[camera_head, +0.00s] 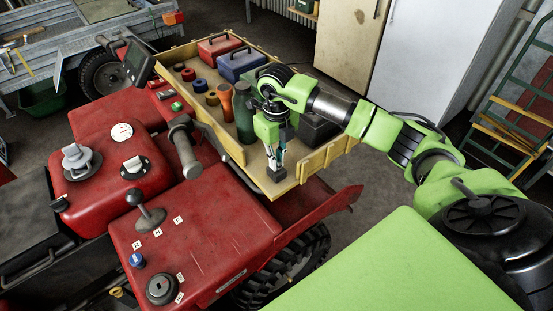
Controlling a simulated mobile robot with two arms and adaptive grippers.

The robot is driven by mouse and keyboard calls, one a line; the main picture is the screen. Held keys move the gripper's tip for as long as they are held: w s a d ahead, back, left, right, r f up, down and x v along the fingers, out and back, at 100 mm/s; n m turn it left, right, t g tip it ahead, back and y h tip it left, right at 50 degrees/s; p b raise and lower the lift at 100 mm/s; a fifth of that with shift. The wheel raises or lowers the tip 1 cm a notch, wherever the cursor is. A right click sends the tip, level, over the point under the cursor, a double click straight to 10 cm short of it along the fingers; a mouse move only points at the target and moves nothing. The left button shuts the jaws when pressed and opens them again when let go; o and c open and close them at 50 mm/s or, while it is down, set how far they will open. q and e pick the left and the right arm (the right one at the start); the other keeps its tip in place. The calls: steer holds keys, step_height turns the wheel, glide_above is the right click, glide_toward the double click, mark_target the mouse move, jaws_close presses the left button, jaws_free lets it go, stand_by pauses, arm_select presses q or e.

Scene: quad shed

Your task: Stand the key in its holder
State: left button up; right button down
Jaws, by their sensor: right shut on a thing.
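My right gripper (276,158) points down over the near right corner of the yellow tray on the red quad. Its fingers are closed together on something small, which I take to be the key; the fingers hide most of it, so its shape and tilt cannot be told. A small dark block (276,175), probably the holder, stands on the tray floor right under the fingertips. I cannot tell whether the held thing touches the block or sits in it. My left gripper is not in view.
The yellow tray (312,164) also holds a red toolbox (218,46), a blue toolbox (240,65), a green bottle (243,112), an orange flask (226,102) and several small jars. The quad's handlebar grip (185,147) rises left of the tray.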

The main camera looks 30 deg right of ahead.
steer(key=c, duration=2.1)
jaws_free()
steer(key=shift+f, duration=0.1)
step_height(320, 180, up, 12)
